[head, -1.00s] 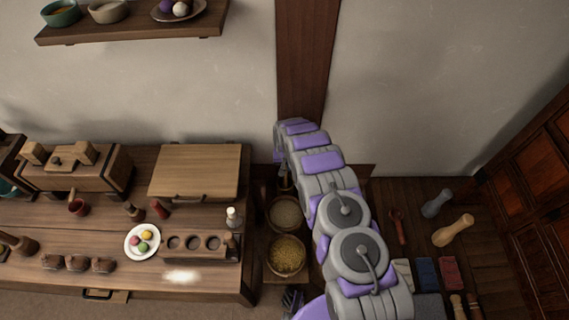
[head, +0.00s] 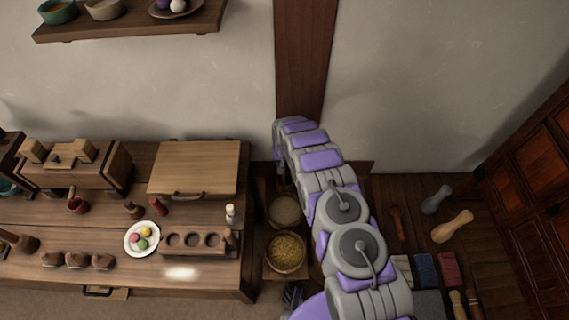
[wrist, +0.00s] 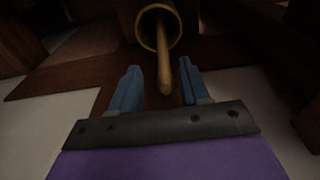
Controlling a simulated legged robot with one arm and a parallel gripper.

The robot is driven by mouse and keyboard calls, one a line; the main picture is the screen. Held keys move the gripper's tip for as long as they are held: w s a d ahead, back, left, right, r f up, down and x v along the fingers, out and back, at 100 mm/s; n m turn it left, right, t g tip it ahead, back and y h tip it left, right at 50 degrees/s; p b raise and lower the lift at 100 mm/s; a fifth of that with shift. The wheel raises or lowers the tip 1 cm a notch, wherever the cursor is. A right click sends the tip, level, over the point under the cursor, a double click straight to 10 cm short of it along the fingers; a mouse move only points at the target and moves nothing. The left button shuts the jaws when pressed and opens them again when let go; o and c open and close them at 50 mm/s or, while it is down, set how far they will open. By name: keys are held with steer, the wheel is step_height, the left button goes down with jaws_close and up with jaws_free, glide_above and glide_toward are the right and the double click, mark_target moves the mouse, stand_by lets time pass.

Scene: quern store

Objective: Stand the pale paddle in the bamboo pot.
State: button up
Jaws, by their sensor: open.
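In the wrist view, my gripper (wrist: 160,72) is open, with one blue-grey finger on each side of a slim tan handle (wrist: 164,72). The handle stands in the bamboo pot (wrist: 139,30), whose round yellowish rim shows at the top of the view. The handle leans toward the pot's near rim, and its free end lies between the fingers, apart from both. I take it to be the paddle; its lower part is hidden in the pot.
Pestle-like pieces (head: 452,226) and cloths (head: 426,268) lie right of my arm.

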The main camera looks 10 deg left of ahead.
step_height(320, 180, up, 17)
steer(key=s+p, duration=0.1)
steer(key=p, duration=0.2)
steer(key=shift+s+d+p, duration=0.2)
steer(key=shift+s+p, duration=0.15)
steer(key=shift+r, duration=0.1)
stand_by(0.7)
